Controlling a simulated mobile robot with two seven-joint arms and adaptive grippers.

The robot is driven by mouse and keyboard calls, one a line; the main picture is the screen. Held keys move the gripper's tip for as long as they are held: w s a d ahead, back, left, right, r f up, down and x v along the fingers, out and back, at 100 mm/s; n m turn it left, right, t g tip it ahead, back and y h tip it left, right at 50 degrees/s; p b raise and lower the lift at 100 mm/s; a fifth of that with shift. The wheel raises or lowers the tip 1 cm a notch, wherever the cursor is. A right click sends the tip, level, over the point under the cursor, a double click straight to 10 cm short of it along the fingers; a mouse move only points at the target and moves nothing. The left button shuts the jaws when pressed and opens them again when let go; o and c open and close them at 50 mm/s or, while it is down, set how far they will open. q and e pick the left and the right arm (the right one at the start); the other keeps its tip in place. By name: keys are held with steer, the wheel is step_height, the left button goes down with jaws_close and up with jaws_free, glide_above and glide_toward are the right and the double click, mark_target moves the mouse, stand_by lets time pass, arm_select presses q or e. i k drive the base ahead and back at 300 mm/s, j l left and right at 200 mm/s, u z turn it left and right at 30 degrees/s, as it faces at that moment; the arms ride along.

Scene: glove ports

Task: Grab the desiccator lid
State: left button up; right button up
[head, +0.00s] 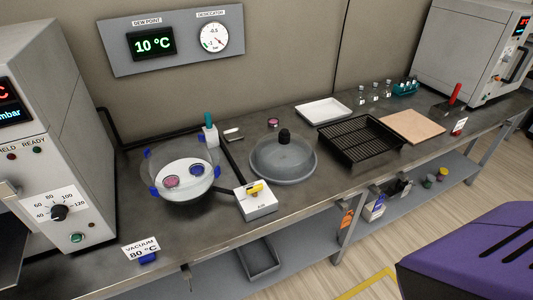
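The desiccator lid (283,158) is a translucent grey dome with a black knob (284,136) on top and a wide flange around its bottom. It rests knob up on the dark bench, near the middle of the head view. To its left stands the open desiccator base (181,190), a clear bowl with blue pieces around its rim. Inside the bowl is a white plate (188,166) with two small round dishes, one pinkish and one purplish. Neither of my grippers shows in the head view.
Between bowl and lid are a white valve box (255,201) with a yellow handle and a dark hose. A black rack (361,140), a white tray (323,111) and a tan board (412,126) lie right of the lid. Ovens stand at both ends. Bench in front of the lid is clear.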

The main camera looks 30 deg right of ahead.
mark_target(275, 155)
steer(key=j+z, duration=0.2)
steer(key=z, duration=0.15)
steer(key=j+z, duration=0.2)
steer(key=z, duration=0.15)
steer(key=j+z, duration=0.2)
steer(key=z, duration=0.15)
